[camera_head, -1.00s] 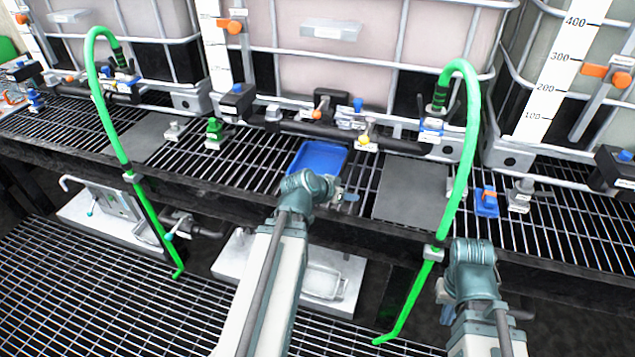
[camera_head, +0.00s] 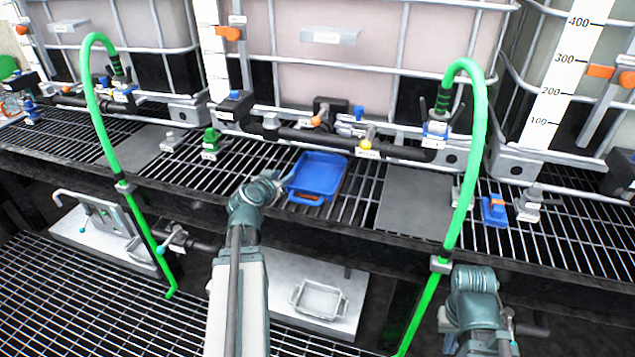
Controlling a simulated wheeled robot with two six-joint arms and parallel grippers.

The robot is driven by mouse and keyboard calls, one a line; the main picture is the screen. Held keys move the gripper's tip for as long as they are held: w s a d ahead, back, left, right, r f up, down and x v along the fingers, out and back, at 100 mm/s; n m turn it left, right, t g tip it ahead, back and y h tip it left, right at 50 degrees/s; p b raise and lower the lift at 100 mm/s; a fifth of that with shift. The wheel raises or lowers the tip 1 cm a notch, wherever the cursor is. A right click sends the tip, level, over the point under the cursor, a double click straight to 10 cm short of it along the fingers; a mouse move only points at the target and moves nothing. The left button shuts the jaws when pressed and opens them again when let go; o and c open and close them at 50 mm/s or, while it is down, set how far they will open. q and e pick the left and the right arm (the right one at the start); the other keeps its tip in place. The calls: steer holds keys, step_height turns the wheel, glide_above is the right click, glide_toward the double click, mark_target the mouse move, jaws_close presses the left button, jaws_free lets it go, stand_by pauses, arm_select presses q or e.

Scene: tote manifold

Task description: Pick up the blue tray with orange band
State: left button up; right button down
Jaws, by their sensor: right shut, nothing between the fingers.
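The blue tray with orange band (camera_head: 321,172) lies on the dark grated shelf in the middle of the view. Its orange part shows at the near edge. My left gripper (camera_head: 286,180) is at the tray's left side, close to its edge. Its fingers are small and partly hidden by the wrist, so I cannot tell whether they are open or touch the tray. My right gripper (camera_head: 476,290) is low at the right, below the shelf edge and well away from the tray. It is shut and empty, its fingers mostly hidden.
A green hose (camera_head: 477,130) arches down to the right of the tray, another (camera_head: 98,130) at the left. Black pipework with valves (camera_head: 335,137) runs behind the tray. A flat grey plate (camera_head: 414,200) lies to its right. A small metal tray (camera_head: 319,298) sits below.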

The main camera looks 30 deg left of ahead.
arm_select(q)
steer(key=b+x, duration=0.1)
steer(key=x, duration=0.4)
steer(key=x, duration=0.1)
steer(key=b+x, duration=0.1)
steer(key=x, duration=0.1)
steer(key=b+x, duration=0.1)
steer(key=x, duration=0.1)
steer(key=shift+a+f, duration=0.1)
steer(key=shift+f, duration=0.25)
jaws_close()
steer(key=shift+r, duration=0.1)
stand_by(0.9)
